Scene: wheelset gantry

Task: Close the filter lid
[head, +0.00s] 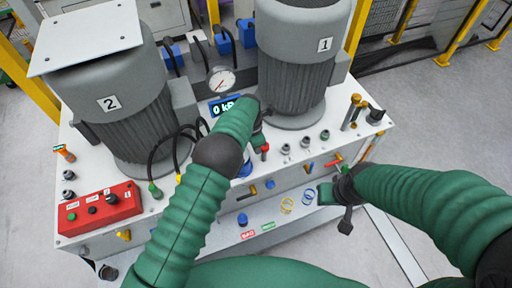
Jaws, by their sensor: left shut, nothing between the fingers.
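I cannot clearly make out the filter lid. A blue and white round part (244,170) shows partly behind my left forearm on the front edge of the machine top and may belong to the filter. My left arm reaches up over the middle of the machine. My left gripper (261,138) is shut and empty, mostly hidden behind its own wrist, near a red-topped fitting (265,149). My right gripper (335,196) hangs at the machine's front right, by the lower shelf; its fingers are too unclear to read.
Two grey motors, marked 2 (122,105) and 1 (300,65), stand on the white machine top. A gauge (221,82) and pressure display sit between them. A red control box (100,208) is at front left. Loose rings (287,206) lie on the lower shelf.

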